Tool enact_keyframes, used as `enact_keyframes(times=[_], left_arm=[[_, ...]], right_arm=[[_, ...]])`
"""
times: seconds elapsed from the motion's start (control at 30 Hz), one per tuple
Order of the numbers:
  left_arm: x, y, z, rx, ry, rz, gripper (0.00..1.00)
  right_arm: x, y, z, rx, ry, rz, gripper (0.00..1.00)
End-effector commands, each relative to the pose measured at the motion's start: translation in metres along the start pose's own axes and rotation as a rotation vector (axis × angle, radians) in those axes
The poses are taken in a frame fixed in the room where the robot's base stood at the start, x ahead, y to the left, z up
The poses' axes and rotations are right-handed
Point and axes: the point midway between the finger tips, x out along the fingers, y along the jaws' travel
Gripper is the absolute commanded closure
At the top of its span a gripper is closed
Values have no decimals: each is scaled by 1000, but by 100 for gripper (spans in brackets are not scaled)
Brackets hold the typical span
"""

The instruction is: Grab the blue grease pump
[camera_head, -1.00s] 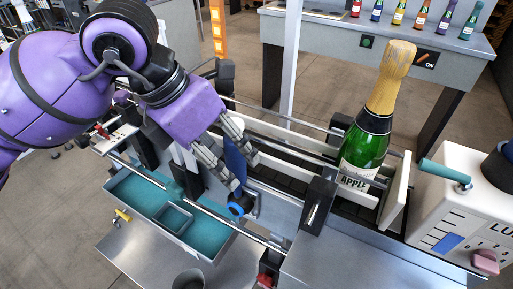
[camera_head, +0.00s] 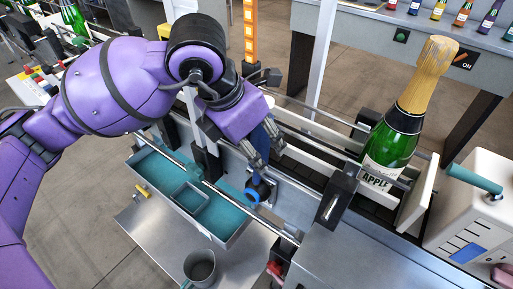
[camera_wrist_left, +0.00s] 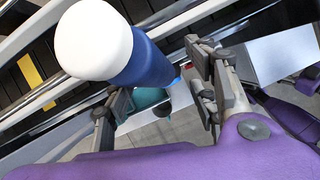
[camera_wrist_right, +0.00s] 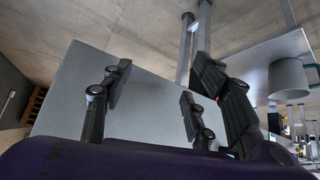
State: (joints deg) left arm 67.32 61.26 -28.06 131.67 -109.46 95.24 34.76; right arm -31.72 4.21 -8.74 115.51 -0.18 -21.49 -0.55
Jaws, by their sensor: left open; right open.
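The blue grease pump (camera_wrist_left: 145,58), a blue cylinder with a white round end, shows large in the left wrist view. It reaches into the gap between the fingers of my left gripper (camera_wrist_left: 158,92). In the head view, the left gripper (camera_head: 264,148) is open at the rail, with blue showing between its fingers; a blue ring (camera_head: 252,196) is just below. I cannot tell whether the fingers touch the pump. My right gripper (camera_wrist_right: 158,90) is open and empty in its wrist view, over a grey surface. It is out of the head view.
A green champagne bottle (camera_head: 391,148) stands upright in the conveyor on the right. A teal-lined tray (camera_head: 155,163) lies left of the blue ring, and a grey cup (camera_head: 200,268) stands below it. Several small bottles (camera_head: 463,13) line the back bench.

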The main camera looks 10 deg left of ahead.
Motion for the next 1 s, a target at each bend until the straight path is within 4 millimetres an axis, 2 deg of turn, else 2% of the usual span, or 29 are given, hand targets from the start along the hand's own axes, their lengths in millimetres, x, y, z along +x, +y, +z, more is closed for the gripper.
enact_keyframes(times=[0.13, 0.53, 0.83, 1.0], left_arm=[[0, 0, 0, 0, 0, 0, 49], [0, 0, 0, 0, 1, -1, 100], [-2, 0, 1, 1, -1, -1, 100], [-12, 0, 6, 1, -3, 1, 100]], right_arm=[[0, 0, 0, 0, 1, 0, 46], [0, 0, -1, 0, 2, 0, 46], [0, 0, -2, -1, 2, 1, 46], [-1, 1, -2, -1, 3, 1, 46]])
